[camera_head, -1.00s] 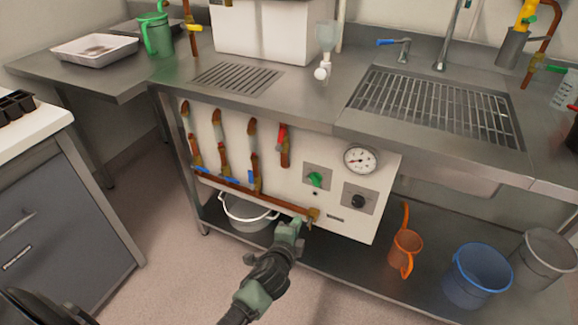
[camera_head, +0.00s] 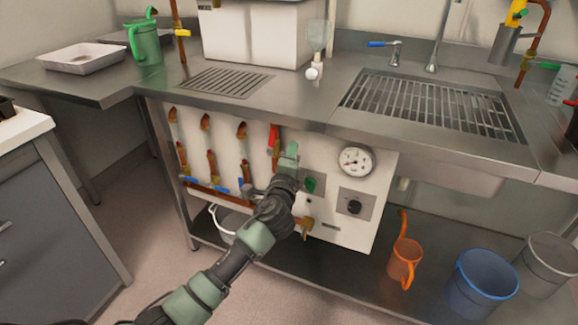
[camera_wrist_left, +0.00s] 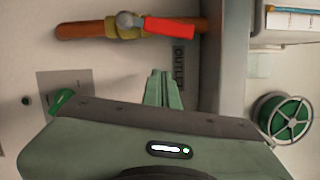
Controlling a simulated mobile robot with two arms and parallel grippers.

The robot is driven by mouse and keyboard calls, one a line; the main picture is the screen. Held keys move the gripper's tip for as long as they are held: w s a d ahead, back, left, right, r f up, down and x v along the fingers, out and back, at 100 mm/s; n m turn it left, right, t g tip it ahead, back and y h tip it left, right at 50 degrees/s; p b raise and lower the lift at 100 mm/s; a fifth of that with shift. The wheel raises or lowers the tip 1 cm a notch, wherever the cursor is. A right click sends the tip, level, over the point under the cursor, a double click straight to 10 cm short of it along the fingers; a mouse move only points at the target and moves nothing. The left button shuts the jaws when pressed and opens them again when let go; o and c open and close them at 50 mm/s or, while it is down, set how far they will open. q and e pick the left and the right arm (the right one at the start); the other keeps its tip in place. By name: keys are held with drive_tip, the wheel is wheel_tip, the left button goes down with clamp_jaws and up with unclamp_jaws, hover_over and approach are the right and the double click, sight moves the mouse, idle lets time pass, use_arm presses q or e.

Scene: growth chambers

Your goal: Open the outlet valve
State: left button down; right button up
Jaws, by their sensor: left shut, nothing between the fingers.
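The outlet valve has a red lever (camera_head: 273,139) on a copper pipe at the upper middle of the white panel. In the left wrist view the red lever (camera_wrist_left: 170,29) lies roughly along the pipe from a brass body, beside an "OUTLET" label (camera_wrist_left: 179,66). My left gripper (camera_head: 291,151) is shut and empty in front of the panel, just right of the lever. In the left wrist view its fingertips (camera_wrist_left: 163,76) are together, apart from the lever by a small gap. The gripper partly hides the lower pipe in the head view. My right gripper is not in view.
The panel also carries a green knob (camera_head: 310,185), a black knob (camera_head: 353,207), a gauge (camera_head: 356,160) and several blue-levered pipes to the left. The steel counter edge (camera_head: 330,128) overhangs above. An orange can (camera_head: 404,262) and a blue bucket (camera_head: 480,285) stand below right.

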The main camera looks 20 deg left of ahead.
sight(278, 146)
use_arm(q)
drive_tip(key=shift+s+a+r, duration=0.1)
drive_tip(key=shift+a+r, duration=0.1)
drive_tip(key=shift+a, duration=0.75)
drive_tip(key=shift+a+r, duration=0.15)
drive_tip(key=shift+a, duration=0.8)
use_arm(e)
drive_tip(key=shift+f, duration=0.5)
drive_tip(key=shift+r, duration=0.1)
